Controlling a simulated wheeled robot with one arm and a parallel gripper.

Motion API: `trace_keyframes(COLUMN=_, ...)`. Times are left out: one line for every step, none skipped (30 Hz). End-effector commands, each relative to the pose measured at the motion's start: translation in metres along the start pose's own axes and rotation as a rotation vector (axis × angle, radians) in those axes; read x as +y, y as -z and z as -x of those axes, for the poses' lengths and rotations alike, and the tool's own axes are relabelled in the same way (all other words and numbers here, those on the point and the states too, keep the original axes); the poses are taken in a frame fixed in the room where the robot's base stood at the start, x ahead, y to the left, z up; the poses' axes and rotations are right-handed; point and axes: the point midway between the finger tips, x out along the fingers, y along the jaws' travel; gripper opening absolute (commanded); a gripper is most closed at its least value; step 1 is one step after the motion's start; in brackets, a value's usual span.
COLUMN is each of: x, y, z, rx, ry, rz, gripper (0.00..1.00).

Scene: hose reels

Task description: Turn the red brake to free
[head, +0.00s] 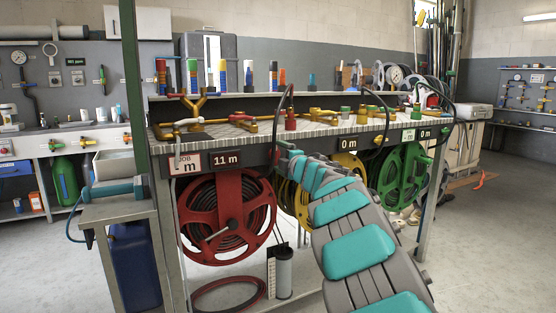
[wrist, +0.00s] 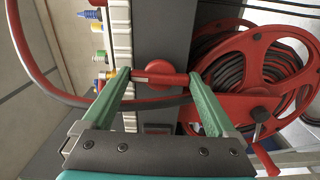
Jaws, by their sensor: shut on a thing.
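The red brake (wrist: 158,75) is a short red bar with a round red hub on a grey panel, between the bench edge and the red reel (wrist: 250,75). In the wrist view the bar lies across the picture, one end toward the bench edge and the other toward the reel. My gripper (wrist: 160,77) has its two green fingers closed on the bar's two ends. In the head view the red reel (head: 226,215) hangs under the bench, and my arm hides the brake and most of my gripper.
The bench top (head: 330,128) carries brass and red valves. An 11 m display (head: 227,160) sits above the red reel. A yellow reel (head: 295,198) and a green reel (head: 403,175) hang to the right. A hose (wrist: 60,90) curves past my fingers.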

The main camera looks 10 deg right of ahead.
Motion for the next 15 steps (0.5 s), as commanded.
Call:
trace_keyframes(x=-0.0013, y=0.0008, z=-0.0001, rx=0.002, ry=0.001, rz=0.015, gripper=0.37)
trace_keyframes(x=-0.0013, y=0.0008, z=-0.0002, rx=0.002, ry=0.001, rz=0.024, gripper=0.37)
trace_keyframes(x=-0.0013, y=0.0008, z=-0.0002, rx=0.002, ry=0.001, rz=0.033, gripper=0.37)
trace_keyframes(x=-0.0014, y=0.0007, z=-0.0002, rx=0.002, ry=0.002, rz=0.038, gripper=0.37)
trace_keyframes(x=-0.0014, y=0.0008, z=-0.0002, rx=0.002, ry=0.002, rz=0.043, gripper=0.37)
trace_keyframes(x=-0.0015, y=0.0008, z=-0.0002, rx=0.002, ry=0.002, rz=0.048, gripper=0.37)
trace_keyframes(x=-0.0015, y=0.0009, z=-0.0003, rx=0.002, ry=0.002, rz=0.05, gripper=0.37)
trace_keyframes(x=-0.0015, y=0.0009, z=-0.0003, rx=0.002, ry=0.002, rz=0.053, gripper=0.37)
trace_keyframes(x=-0.0015, y=0.0009, z=-0.0003, rx=0.002, ry=0.002, rz=0.055, gripper=0.37)
trace_keyframes(x=-0.0016, y=0.001, z=-0.0003, rx=0.002, ry=0.003, rz=0.056, gripper=0.37)
trace_keyframes(x=-0.0016, y=0.001, z=-0.0003, rx=0.002, ry=0.003, rz=0.057, gripper=0.37)
trace_keyframes(x=-0.0016, y=0.001, z=-0.0004, rx=0.002, ry=0.003, rz=0.057, gripper=0.37)
trace_keyframes(x=-0.0016, y=0.001, z=-0.0004, rx=0.002, ry=0.003, rz=0.058, gripper=0.37)
trace_keyframes(x=-0.0017, y=0.0011, z=-0.0004, rx=0.002, ry=0.003, rz=0.058, gripper=0.37)
trace_keyframes(x=-0.0017, y=0.0011, z=-0.0004, rx=0.002, ry=0.003, rz=0.058, gripper=0.37)
